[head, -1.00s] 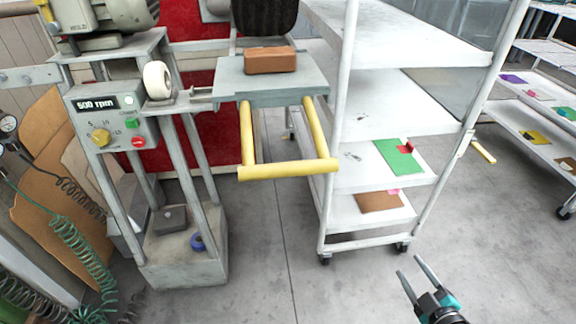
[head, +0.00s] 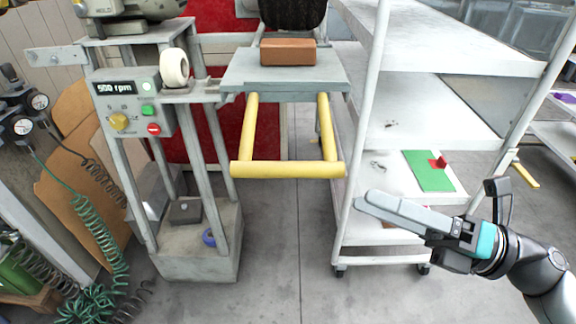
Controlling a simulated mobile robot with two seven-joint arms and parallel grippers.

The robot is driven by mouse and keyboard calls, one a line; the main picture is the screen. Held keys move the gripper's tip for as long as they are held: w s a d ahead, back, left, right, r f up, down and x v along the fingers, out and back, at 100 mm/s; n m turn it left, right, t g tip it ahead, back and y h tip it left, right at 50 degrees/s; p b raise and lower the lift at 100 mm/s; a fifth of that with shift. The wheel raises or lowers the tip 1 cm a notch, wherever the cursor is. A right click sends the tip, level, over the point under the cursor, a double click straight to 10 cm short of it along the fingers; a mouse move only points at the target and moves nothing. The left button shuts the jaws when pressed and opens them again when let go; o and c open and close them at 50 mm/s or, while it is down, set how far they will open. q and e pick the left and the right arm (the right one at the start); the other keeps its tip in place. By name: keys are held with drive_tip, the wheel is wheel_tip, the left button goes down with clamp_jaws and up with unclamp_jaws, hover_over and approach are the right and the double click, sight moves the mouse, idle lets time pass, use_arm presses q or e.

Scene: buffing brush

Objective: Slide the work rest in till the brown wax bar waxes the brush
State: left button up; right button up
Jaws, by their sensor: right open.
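The brown wax bar (head: 288,52) lies on the grey work rest (head: 284,84), in the upper middle of the head view. A yellow U-shaped handle (head: 288,170) hangs out from the rest toward me. The dark brush (head: 292,12) is at the top edge, behind the bar and partly cut off; whether the bar touches it I cannot tell. My right gripper (head: 362,201) is open and empty, its fingers pointing left, to the right of and lower in the picture than the handle, apart from it. My left gripper is not in view.
A machine stand with a control box (head: 132,105) reading 500 rpm and a white wheel (head: 174,68) stands at left. A white shelf cart (head: 384,200) is close on the right, behind my right gripper. Green coiled hoses (head: 100,235) lie at far left. Floor below the handle is clear.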

sight(288, 163)
drive_tip(key=x, duration=1.2)
drive_tip(key=shift+w+a+r+p, duration=0.15)
drive_tip(key=shift+a+p, duration=0.1)
drive_tip(key=shift+p, duration=0.15)
clamp_jaws()
idle(0.8)
